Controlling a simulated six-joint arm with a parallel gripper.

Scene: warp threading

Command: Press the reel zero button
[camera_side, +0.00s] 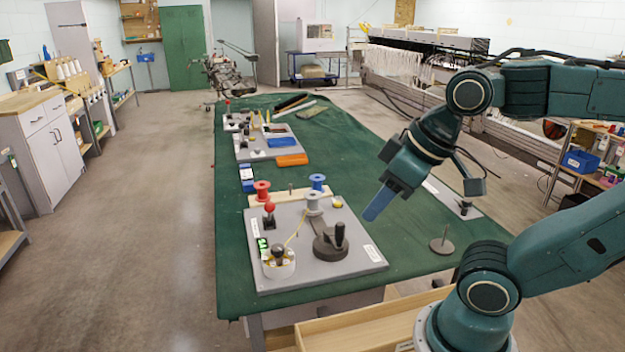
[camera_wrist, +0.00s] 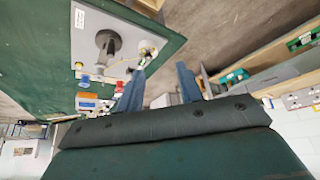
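A grey reel panel (camera_side: 372,264) lies on the near end of the green table. It carries a small box with a lit green display (camera_side: 262,243) and a white round housing (camera_side: 278,270) with a dark, brassy top. I cannot clearly pick out which part is the zero button. A crank with a black handle (camera_side: 339,236) stands in the middle of the panel. My gripper (camera_side: 371,217) hangs in the air right of the panel, tilted down, touching nothing. In the wrist view my gripper's two blue fingers (camera_wrist: 158,70) are apart with nothing between them.
Red (camera_side: 262,191), white (camera_side: 314,203) and blue (camera_side: 318,183) spools stand behind the crank, with yellow thread from the white one. A red-knobbed lever (camera_side: 269,210) stands at left. A thin post on a disc (camera_side: 442,242) stands at right. Green cloth (camera_side: 400,245) around it is clear.

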